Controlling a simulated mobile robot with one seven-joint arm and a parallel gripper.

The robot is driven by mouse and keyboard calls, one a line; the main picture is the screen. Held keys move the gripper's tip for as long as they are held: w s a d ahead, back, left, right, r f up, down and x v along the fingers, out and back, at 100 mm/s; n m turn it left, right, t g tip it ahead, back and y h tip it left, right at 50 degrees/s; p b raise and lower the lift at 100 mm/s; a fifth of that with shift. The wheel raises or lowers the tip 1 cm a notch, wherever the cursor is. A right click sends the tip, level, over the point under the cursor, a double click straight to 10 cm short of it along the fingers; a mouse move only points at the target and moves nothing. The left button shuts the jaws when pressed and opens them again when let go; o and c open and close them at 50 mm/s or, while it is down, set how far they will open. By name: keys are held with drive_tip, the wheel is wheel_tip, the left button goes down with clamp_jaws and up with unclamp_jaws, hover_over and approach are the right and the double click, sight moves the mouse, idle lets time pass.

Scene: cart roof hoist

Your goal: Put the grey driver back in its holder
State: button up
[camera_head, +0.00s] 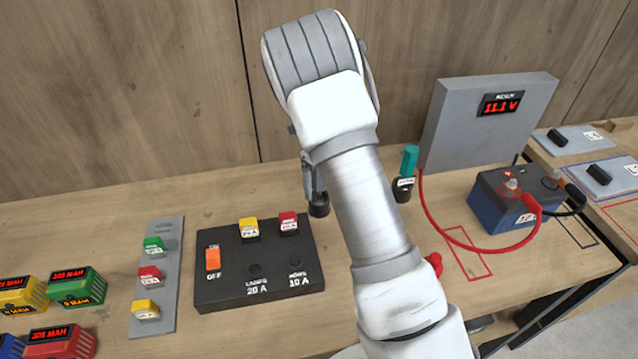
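My white and grey arm crosses the middle of the head view and hides what is behind it. A narrow grey piece shows at the arm's left edge, just above a small black cup (318,206). I cannot tell whether this piece is the grey driver or part of my gripper. Whether it sits in the cup or is only above it is also unclear. My gripper's fingertips cannot be made out. A second black cup with a white label (403,190) stands right of the arm and holds a teal-handled tool (409,160) upright.
A black switch panel (225,290) and a grey fuse strip (170,235) lie left of the arm. Coloured battery packs (76,290) stand far left. A grey meter box (455,130) and a blue-black battery (490,205) with a red cable (460,240) are right.

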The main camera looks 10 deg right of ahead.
wheel_tip(320, 180, up, 17)
drive_tip(key=shift+f, duration=0.2)
drive_tip(key=shift+r, duration=0.45)
